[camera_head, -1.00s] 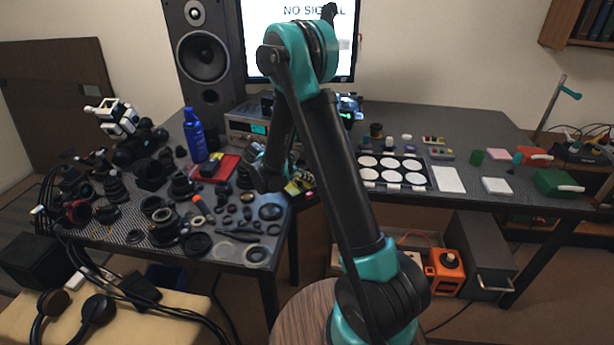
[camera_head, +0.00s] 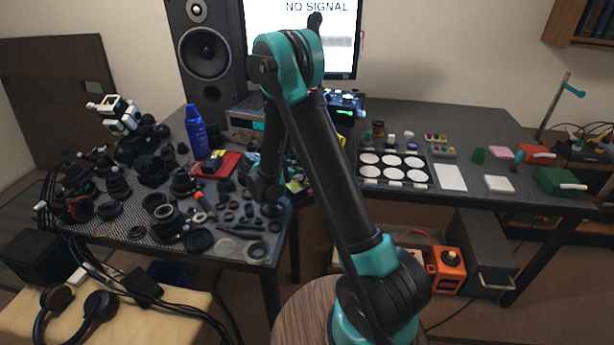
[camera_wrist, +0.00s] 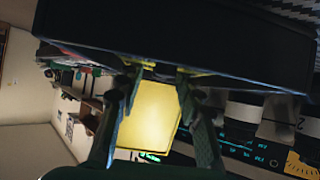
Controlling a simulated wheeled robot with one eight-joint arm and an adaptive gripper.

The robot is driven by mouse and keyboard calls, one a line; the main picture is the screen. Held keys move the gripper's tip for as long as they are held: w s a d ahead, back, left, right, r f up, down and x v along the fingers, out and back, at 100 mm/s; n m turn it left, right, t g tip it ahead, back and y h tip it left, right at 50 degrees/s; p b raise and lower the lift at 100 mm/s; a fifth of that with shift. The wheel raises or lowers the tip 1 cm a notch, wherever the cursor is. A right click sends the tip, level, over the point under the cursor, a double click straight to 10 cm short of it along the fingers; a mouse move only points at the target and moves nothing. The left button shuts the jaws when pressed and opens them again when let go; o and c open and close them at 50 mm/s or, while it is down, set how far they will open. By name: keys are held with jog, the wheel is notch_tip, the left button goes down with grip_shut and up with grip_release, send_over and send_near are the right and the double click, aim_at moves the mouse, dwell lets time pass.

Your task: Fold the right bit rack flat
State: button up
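My gripper (camera_wrist: 158,88) shows in the wrist view with its two fingers apart. A flat yellow piece (camera_wrist: 150,115) shows between and beyond them, and I see nothing clasped. A large dark slab (camera_wrist: 180,35) crosses the top at the fingertips; whether they touch it I cannot tell. In the head view my gripper is low over the middle of the desk, partly hidden by my arm. I cannot tell which is the right bit rack.
Crowded lens parts (camera_head: 165,215) cover the left desk. A blue bottle (camera_head: 196,133) stands behind them. A tray of white discs (camera_head: 393,171) and a white card (camera_head: 451,178) lie on the right desk. The monitor (camera_head: 335,40) stands behind my arm.

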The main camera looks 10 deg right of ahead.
jog(key=v, duration=1.2)
jog(key=s+d+r+n+g+y, duration=0.1)
jog(key=s+d+n+g+y, duration=0.1)
jog(key=s+d+n+y, duration=0.95)
jog(key=s+d+f+n, duration=0.1)
jog(key=s+d, duration=0.1)
jog(key=s, duration=1.1)
jog(key=shift+s+d+f+t+h, duration=0.2)
jog(key=shift+s+f+t+h, duration=0.2)
jog(key=shift+h, duration=0.05)
